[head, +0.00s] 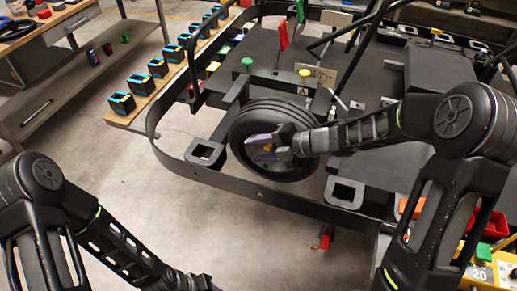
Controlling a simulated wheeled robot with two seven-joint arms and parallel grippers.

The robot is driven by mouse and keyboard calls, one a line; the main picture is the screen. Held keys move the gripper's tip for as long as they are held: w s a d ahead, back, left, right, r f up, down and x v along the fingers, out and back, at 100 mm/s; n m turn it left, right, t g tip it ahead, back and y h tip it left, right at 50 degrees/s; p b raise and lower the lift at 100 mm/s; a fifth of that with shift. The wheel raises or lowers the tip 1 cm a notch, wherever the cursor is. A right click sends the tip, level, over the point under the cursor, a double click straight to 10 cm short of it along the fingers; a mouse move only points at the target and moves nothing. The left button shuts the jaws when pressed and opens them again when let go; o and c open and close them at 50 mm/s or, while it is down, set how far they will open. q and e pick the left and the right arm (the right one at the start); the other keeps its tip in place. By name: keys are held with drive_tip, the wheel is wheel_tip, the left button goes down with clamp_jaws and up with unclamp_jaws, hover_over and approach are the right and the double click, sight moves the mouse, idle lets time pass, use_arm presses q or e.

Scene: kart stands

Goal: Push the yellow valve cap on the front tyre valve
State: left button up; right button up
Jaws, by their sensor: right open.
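The front tyre (243,127) is a black wheel on the kart stand, in the middle of the head view. My right gripper (254,148) reaches in from the right in front of the wheel's hub. Its jaws are open, and a small yellow piece, which looks like the valve cap (268,148), shows between or just behind them. I cannot tell whether the jaws touch it. The valve itself is hidden. My left arm is at the lower left, and the end of it (203,283) is at the bottom edge, with its fingers not clearly visible.
A black curved bumper frame (225,182) runs around the wheel, with square sockets (205,153) and (344,192) on either side. A bench with several blue-black boxes (121,103) stands at the left. Red and green bins (490,224) are at the lower right. The floor at front left is clear.

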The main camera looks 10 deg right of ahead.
sight(269, 147)
drive_tip(key=shift+w+d, duration=0.1)
drive_tip(key=shift+d+r, duration=0.3)
drive_tip(key=shift+d, duration=0.1)
drive_tip(key=v, duration=0.5)
drive_tip(key=shift+s+d+r, duration=0.1)
drive_tip(key=shift+s+d, duration=0.15)
drive_tip(key=shift+s, duration=0.1)
drive_tip(key=shift+s+d+r, duration=0.3)
drive_tip(key=shift+s, duration=0.1)
drive_tip(key=shift+s, duration=0.1)
